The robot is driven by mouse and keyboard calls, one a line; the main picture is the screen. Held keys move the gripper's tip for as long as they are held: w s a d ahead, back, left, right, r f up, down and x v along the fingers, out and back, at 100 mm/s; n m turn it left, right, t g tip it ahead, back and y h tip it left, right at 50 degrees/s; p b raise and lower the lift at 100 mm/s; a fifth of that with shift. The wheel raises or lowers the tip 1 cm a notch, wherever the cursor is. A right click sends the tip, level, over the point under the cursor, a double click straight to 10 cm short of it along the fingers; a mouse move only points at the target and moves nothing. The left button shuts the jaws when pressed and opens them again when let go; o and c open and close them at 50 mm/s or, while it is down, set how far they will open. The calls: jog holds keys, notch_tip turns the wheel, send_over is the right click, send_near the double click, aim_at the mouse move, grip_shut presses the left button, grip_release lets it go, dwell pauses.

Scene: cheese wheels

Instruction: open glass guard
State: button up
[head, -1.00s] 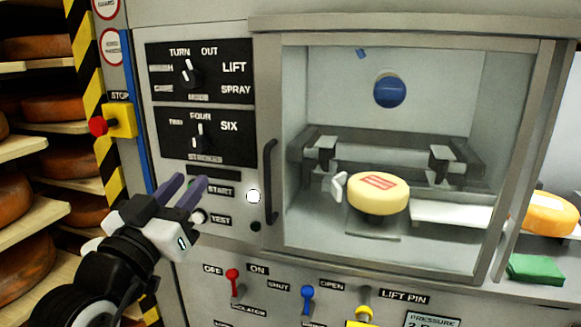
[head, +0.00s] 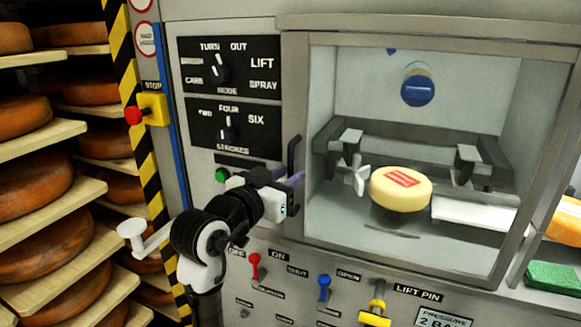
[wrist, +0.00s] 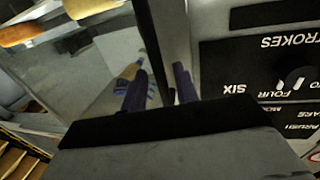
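The glass guard (head: 294,90) is a grey-framed clear panel over the machine's chamber, and it looks closed. Its black upright handle (head: 293,150) is on the left side of the frame. My gripper (head: 289,179) is at the handle, hiding the handle's lower part in the head view. In the wrist view, the dark handle bar (wrist: 151,45) runs between the two purple fingers of my gripper (wrist: 160,88). The fingers are apart, with a visible gap beside the bar, so they are around it without clearly pressing on it.
Behind the glass sits a pale yellow cheese wheel (head: 400,188) with a red label. Control panels (head: 230,80) are left of the guard; red (head: 255,265) and blue (head: 324,285) levers are below. Shelves of cheese wheels (head: 40,185) stand at the left.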

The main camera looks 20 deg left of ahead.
jog(key=shift+x, duration=0.85)
jog(key=shift+c, duration=0.3)
grip_shut()
